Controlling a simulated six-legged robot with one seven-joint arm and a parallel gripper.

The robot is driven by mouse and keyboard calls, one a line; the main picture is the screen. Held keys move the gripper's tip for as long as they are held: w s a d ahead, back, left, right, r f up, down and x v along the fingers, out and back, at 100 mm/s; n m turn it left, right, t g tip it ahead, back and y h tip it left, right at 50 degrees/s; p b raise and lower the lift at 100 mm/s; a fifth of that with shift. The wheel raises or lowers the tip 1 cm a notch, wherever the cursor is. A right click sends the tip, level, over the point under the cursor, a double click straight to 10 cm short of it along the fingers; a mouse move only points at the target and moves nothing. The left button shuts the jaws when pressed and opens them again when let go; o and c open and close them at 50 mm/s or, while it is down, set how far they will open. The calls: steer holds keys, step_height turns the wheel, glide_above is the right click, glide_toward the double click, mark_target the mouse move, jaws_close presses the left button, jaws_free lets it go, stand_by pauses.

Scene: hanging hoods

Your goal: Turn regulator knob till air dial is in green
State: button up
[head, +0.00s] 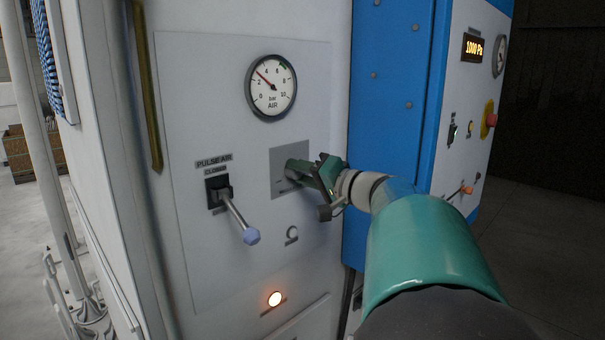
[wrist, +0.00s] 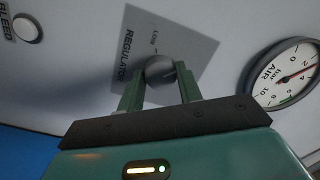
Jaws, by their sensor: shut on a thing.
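The round white air dial (head: 272,87) is at the upper middle of the grey panel in the head view. Its red needle points up-left, between 2 and 4 bar. A short green band sits at the upper right of the scale, away from the needle. The dial also shows at the right of the wrist view (wrist: 287,74). The regulator knob (wrist: 160,69) is a small grey round knob on a darker square plate. My gripper (wrist: 160,79) is shut on the knob, one green finger on each side. In the head view my gripper (head: 305,172) partly hides the knob.
A pulse air lever (head: 236,216) with a blue-grey tip sticks out left of my gripper, marked closed. A bleed button (head: 292,234) is below, and a lit orange lamp (head: 275,298) lower still. A blue column (head: 390,110) stands to the right.

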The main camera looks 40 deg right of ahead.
steer(key=shift+m, duration=0.3)
steer(key=m, duration=0.4)
steer(key=shift+m+t, duration=0.3)
steer(key=m, duration=0.4)
steer(key=shift+m+h, duration=0.3)
steer(key=shift+m, duration=0.1)
steer(key=m+h, duration=0.1)
steer(key=m, duration=0.5)
steer(key=shift+a+f+t, duration=0.1)
steer(key=shift+t, duration=0.3)
steer(key=m, duration=0.4)
steer(key=shift+s+m+h, duration=0.1)
steer(key=shift+m+h, duration=0.2)
steer(key=o, duration=0.9)
steer(key=shift+o, duration=0.5)
